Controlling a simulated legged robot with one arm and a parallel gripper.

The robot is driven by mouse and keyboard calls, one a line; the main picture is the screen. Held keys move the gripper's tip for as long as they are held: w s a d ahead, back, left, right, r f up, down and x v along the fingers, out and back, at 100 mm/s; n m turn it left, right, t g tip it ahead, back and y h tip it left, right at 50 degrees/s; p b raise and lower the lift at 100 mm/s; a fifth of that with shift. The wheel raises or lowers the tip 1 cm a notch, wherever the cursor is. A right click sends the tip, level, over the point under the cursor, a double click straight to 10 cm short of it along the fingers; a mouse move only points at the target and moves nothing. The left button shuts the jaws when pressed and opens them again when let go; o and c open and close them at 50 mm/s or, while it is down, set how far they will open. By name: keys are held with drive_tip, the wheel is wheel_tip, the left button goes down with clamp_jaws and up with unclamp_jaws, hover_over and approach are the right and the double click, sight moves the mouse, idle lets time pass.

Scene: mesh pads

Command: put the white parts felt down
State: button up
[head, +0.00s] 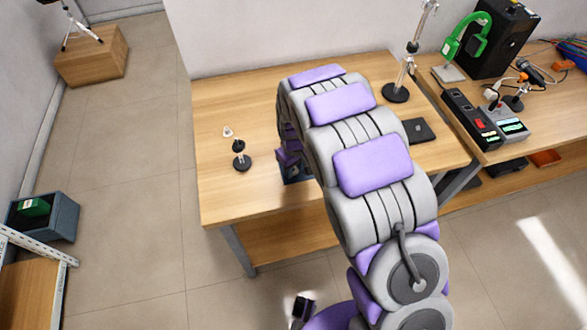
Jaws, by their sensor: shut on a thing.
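My gripper (291,160) is in the head view over the left-middle part of the wooden table (222,100), low near the tabletop. My own arm covers most of it, and its fingertips are hard to make out. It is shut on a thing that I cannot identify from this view. I cannot clearly see a white parts felt. A small whitish piece (228,131) lies on the table to the left of my gripper; it is too small to identify.
A small black stand (241,160) is just left of my gripper. A metal stand (397,92) and a flat black box (419,131) are on the table's right side. A second bench (480,85) with equipment adjoins on the right. The table's left side is mostly clear.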

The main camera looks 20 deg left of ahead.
drive_tip(key=shift+d, duration=0.1)
drive_tip(key=shift+s+f, duration=0.1)
drive_tip(key=shift+f, duration=0.1)
